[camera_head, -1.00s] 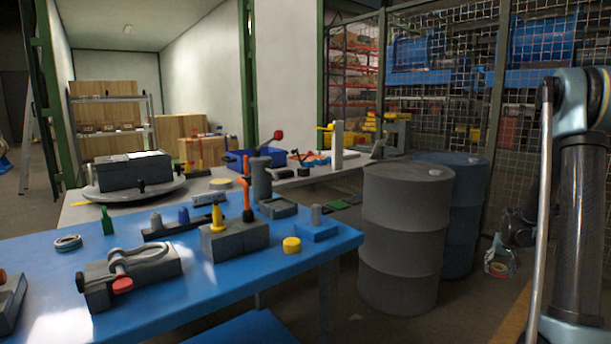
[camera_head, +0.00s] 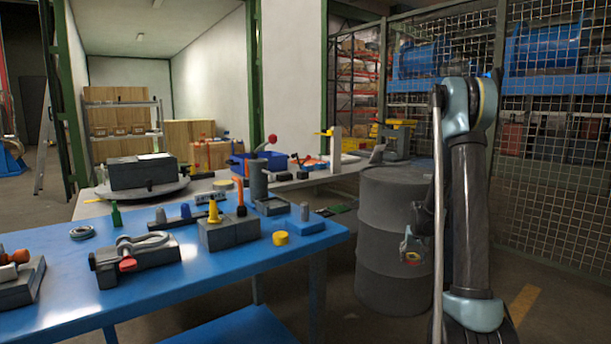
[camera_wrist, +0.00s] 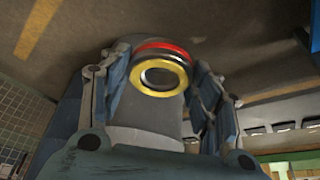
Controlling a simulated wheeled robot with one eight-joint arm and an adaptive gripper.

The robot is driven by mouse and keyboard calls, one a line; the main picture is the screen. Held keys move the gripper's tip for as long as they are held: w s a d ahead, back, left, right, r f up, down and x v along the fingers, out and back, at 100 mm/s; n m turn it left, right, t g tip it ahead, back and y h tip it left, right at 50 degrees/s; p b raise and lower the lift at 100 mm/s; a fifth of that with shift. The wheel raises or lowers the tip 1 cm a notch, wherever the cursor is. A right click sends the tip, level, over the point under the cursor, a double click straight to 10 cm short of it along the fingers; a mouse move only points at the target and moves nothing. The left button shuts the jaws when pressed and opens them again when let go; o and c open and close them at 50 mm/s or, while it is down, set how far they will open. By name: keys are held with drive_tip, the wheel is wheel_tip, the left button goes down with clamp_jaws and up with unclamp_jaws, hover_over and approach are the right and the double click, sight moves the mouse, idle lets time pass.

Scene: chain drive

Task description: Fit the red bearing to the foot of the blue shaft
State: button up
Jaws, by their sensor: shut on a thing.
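My gripper (camera_head: 411,254) hangs at the right in the head view, in front of the grey drum and off the table's right end. In the wrist view its two fingers are shut on a ring with a red band, the red bearing (camera_wrist: 163,47). The ring's near face is yellow around a dark bore. The bearing also shows small in the head view (camera_head: 412,258). A short blue peg (camera_head: 185,211) stands in a dark holder on the blue table; I cannot tell whether it is the blue shaft. Its foot is hidden.
The blue table (camera_head: 240,262) holds a clamp block (camera_head: 135,262), a grey block with a yellow piece (camera_head: 230,232), a yellow cylinder (camera_head: 280,238) and a blue block with a grey pin (camera_head: 304,225). The grey drum (camera_head: 385,230) stands right of it. A mesh fence lies behind.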

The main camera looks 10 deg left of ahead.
drive_tip(key=a+r+n+y, duration=0.2)
drive_tip(key=a+r+n, duration=0.3)
drive_tip(key=a+r, duration=0.5)
wheel_tip(320, 180, up, 29)
drive_tip(key=n+g+y, duration=0.2)
drive_tip(key=n+g, duration=0.5)
drive_tip(key=n, duration=1.2)
hover_over(307, 206)
drive_tip(key=w, duration=0.2)
drive_tip(key=shift+s+a+f, duration=0.15)
drive_tip(key=shift+s+a, duration=0.05)
drive_tip(key=shift+s, duration=0.05)
drive_tip(key=shift+d, duration=0.1)
drive_tip(key=shift+w+f, duration=0.1)
drive_tip(key=shift+f, duration=2.8)
drive_tip(key=shift+f, duration=3.05)
